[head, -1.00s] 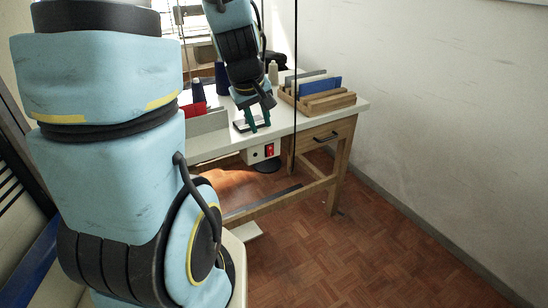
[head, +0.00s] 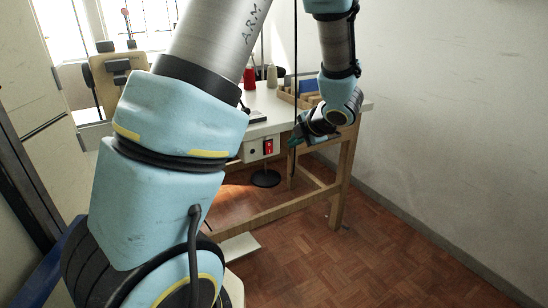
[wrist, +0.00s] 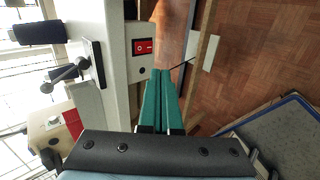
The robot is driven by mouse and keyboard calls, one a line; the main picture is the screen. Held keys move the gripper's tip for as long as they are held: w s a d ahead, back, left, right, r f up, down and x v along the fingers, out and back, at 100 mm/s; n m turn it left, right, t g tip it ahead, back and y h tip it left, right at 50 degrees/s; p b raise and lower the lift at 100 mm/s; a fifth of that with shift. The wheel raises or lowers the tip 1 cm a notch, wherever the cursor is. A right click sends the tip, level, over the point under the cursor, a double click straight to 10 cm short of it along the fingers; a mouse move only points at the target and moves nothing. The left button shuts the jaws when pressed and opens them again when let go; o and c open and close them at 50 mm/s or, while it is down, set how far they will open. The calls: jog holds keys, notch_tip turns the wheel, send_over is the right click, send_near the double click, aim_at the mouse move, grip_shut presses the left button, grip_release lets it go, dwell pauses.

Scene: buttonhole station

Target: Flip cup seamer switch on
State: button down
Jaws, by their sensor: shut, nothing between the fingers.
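The red rocker switch (head: 268,146) is set in a pale box (head: 253,151) under the table's front edge. In the wrist view the switch (wrist: 143,47) shows with a white mark on it, near a dark round knob on the same box. I cannot tell which way the rocker is tipped. My gripper (head: 297,138) is to the right of the box in the head view, apart from the switch. In the wrist view its green fingers (wrist: 160,73) are shut together and empty, with the tips just below and right of the switch.
The white table (head: 262,128) stands on wooden legs. It carries a red thread cone (head: 249,78), a beige cone (head: 271,75) and a wooden tray (head: 287,97). A thin black cord (head: 295,60) hangs near my gripper. A black pedal (head: 265,178) is below. Floor at right is clear.

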jog(key=shift+s+f, duration=0.15)
jog(key=b, duration=0.2)
send_near(269, 148)
jog(key=w+a+f, duration=0.1)
jog(key=w+f, duration=0.2)
jog(key=f, duration=0.3)
jog(key=shift+w+a+r, duration=0.15)
jog(key=shift+w+a, duration=0.15)
jog(key=shift+w, duration=0.2)
jog(key=shift+w, duration=0.1)
jog(key=shift+a, duration=0.1)
jog(key=shift+w+r+p, duration=0.1)
jog(key=shift+r+p, duration=0.7)
jog(key=shift+p, duration=0.15)
